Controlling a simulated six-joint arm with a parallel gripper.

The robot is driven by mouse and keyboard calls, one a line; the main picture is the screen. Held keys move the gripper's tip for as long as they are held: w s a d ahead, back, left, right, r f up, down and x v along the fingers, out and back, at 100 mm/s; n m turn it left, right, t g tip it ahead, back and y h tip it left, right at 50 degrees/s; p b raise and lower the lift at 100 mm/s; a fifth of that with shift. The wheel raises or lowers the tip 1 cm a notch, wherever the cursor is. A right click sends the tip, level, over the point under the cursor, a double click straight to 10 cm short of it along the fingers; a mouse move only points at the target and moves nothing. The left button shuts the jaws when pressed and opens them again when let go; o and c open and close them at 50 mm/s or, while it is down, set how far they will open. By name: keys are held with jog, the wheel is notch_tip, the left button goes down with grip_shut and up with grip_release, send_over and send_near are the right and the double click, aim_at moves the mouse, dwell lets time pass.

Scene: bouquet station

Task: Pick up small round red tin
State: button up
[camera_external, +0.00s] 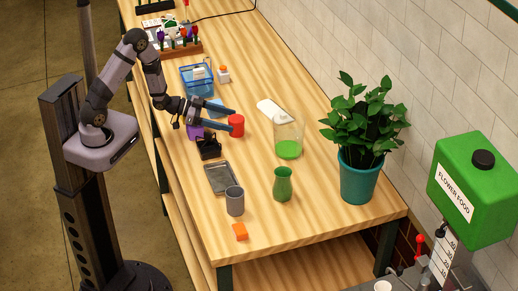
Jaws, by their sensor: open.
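The small round red tin (236,125) stands on the wooden table near its middle. My gripper (232,119) is open, with its two blue fingers reaching right toward the tin. One finger shows on the far side of the tin and one on its near side. The tin appears between or just at the fingertips; I cannot tell whether they touch it.
A black item (209,149) and a purple item (195,132) sit below my gripper. A blue basket (196,82) stands behind. A glass with green liquid (288,148), a green vase (283,185), a grey cup (235,201), a metal tray (221,191) and a potted plant (358,180) stand around.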

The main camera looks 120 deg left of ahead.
aim_at(231, 118)
jog(key=shift+x, duration=1.05)
jog(key=shift+c, duration=0.3)
jog(key=c, duration=1.2)
jog(key=shift+o, duration=0.2)
jog(key=shift+r, duration=0.1)
jog(key=shift+r, duration=4.85)
